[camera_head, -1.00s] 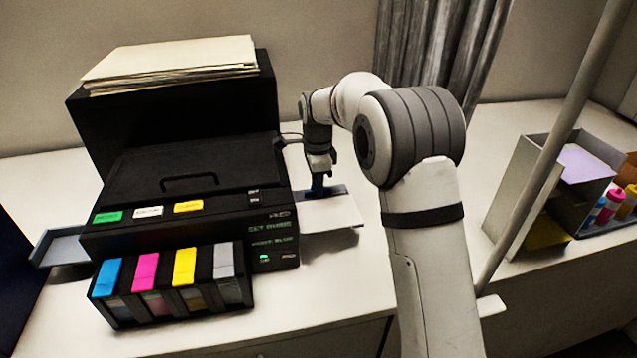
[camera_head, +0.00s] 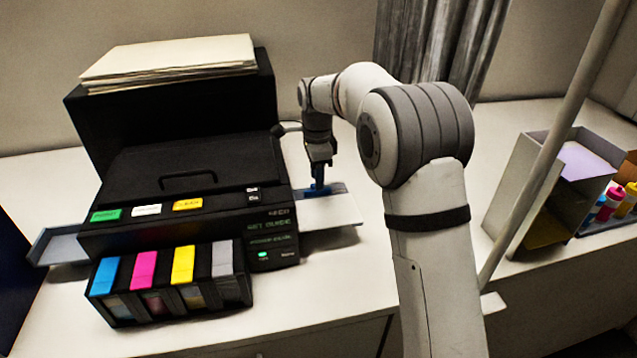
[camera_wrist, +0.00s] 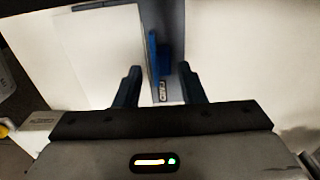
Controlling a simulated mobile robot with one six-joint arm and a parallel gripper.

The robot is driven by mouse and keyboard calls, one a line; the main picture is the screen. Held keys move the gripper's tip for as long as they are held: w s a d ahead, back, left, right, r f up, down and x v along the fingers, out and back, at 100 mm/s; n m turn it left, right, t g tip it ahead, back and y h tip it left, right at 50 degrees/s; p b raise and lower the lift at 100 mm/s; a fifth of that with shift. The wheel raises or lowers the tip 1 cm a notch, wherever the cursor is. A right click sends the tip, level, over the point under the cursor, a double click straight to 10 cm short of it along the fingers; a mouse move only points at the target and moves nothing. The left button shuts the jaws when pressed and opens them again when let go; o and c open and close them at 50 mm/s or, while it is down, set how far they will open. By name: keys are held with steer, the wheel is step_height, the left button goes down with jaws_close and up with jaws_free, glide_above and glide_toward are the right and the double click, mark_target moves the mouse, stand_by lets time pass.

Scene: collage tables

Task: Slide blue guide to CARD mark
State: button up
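The blue guide (camera_head: 318,190) stands on the right-hand paper tray of the black printer (camera_head: 190,165). In the wrist view the blue guide (camera_wrist: 153,62) is a thin upright plate along the edge of a white sheet (camera_wrist: 100,55), beside a grey strip of tray (camera_wrist: 171,30). A small label (camera_wrist: 163,91) lies on the strip near the guide; its letters are too small to read. My gripper (camera_wrist: 160,72) is open, its two fingers apart on either side of the guide, with visible gaps. In the head view my gripper (camera_head: 319,165) is low over the tray.
Ink tanks (camera_head: 165,280) with coloured lids stand at the printer's front. Another tray (camera_head: 60,248) sticks out on the left. Paper (camera_head: 170,58) lies on top of the printer. A grey box (camera_head: 555,185) with bottles beside it stands at the right. The table (camera_head: 345,290) in front of the tray is clear.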

steer(key=shift+r, duration=2.65)
